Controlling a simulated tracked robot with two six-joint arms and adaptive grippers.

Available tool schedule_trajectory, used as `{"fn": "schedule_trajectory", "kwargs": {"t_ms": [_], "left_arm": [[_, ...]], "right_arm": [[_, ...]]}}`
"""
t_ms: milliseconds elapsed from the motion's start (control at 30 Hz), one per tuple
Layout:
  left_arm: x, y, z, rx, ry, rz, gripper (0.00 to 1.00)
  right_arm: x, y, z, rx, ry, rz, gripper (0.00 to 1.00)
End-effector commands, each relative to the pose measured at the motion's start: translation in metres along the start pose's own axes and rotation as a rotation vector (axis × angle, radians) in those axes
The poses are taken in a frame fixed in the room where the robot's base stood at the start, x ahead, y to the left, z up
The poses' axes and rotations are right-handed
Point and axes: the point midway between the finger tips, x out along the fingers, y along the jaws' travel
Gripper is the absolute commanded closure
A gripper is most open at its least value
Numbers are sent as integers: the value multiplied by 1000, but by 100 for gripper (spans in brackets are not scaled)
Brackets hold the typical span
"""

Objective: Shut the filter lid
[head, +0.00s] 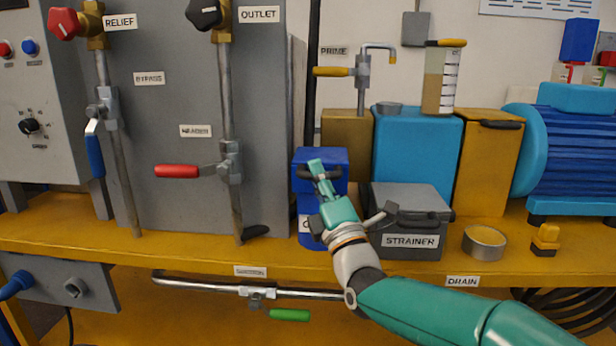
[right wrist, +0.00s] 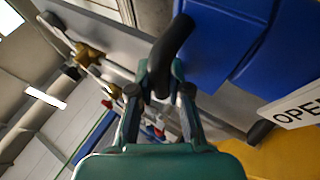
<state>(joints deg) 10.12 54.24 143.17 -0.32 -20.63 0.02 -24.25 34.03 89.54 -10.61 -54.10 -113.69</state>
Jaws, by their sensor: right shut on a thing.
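The blue filter (head: 309,240) stands on the yellow bench, left of the grey strainer box. Its blue lid (head: 335,156) has a dark handle across the front. My right gripper (head: 318,172) is shut on this handle. In the right wrist view, the fingers (right wrist: 160,88) close around the curved black handle (right wrist: 176,38), beside the blue lid (right wrist: 225,35). I cannot tell how far the lid stands from the body. A white label reading "OPEN" (right wrist: 298,108) shows beside it. My left gripper is not in view.
The strainer (head: 410,210) stands close right of the filter, behind my right arm. A grey panel with pipes and a red-handled valve (head: 178,171) is to the left. A round tin (head: 484,241) and small yellow block (head: 545,238) sit on the bench (head: 200,250).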

Motion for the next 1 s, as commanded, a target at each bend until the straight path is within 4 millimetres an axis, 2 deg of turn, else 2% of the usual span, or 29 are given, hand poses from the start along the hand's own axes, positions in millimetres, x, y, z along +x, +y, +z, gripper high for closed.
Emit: {"fn": "schedule_trajectory", "kwargs": {"t_ms": [33, 167, 467, 633, 767, 1000], "left_arm": [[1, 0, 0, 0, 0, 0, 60], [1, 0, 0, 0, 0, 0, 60], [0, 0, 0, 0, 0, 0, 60], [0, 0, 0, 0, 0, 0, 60], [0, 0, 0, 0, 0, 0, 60], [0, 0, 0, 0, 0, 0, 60]], "right_arm": [[-2, -7, 5, 4, -11, -13, 78], [-1, -6, 2, 5, -5, -11, 57], [1, -3, -4, 7, 4, -5, 57], [-4, -3, -4, 8, 6, -4, 57], [-18, -3, -4, 7, 6, -5, 57], [-60, -4, -3, 8, 4, -7, 57]]}}
